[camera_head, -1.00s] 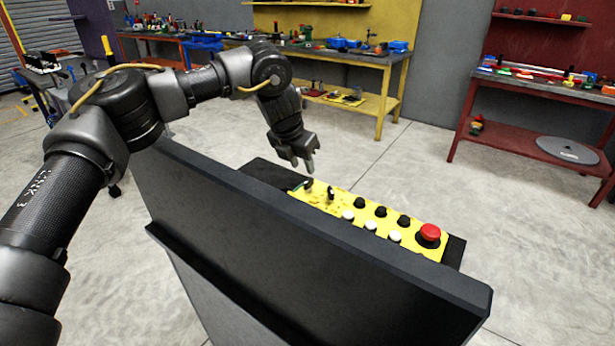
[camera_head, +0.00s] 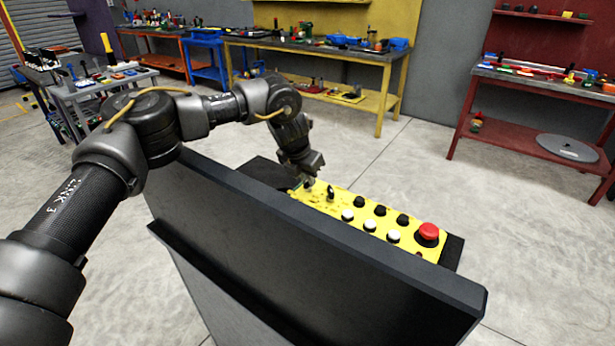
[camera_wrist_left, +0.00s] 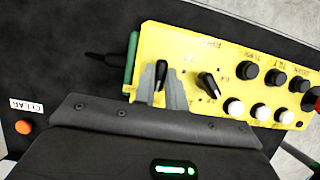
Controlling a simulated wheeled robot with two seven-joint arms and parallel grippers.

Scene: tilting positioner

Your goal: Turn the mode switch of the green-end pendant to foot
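The yellow pendant (camera_head: 345,205) lies on a black surface behind a dark upright panel. Its green end (camera_wrist_left: 132,57) shows at the left in the left wrist view. Two black lever knobs sit near that end: one beside the green end (camera_wrist_left: 161,75) and another (camera_wrist_left: 208,84) to its right. Small lettering near them is too blurred to read surely. My left gripper (camera_wrist_left: 161,92) is open, with one grey finger on each side of the knob nearest the green end. Firm contact cannot be told. In the head view my left gripper (camera_head: 308,182) is down at the pendant's left end.
The pendant also carries black buttons (camera_head: 381,211), white buttons (camera_head: 369,226) and a large red button (camera_head: 428,233). The dark panel (camera_head: 300,235) stands in front. An orange button (camera_wrist_left: 24,127) sits beside a CLEAR label. Workbenches stand far behind.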

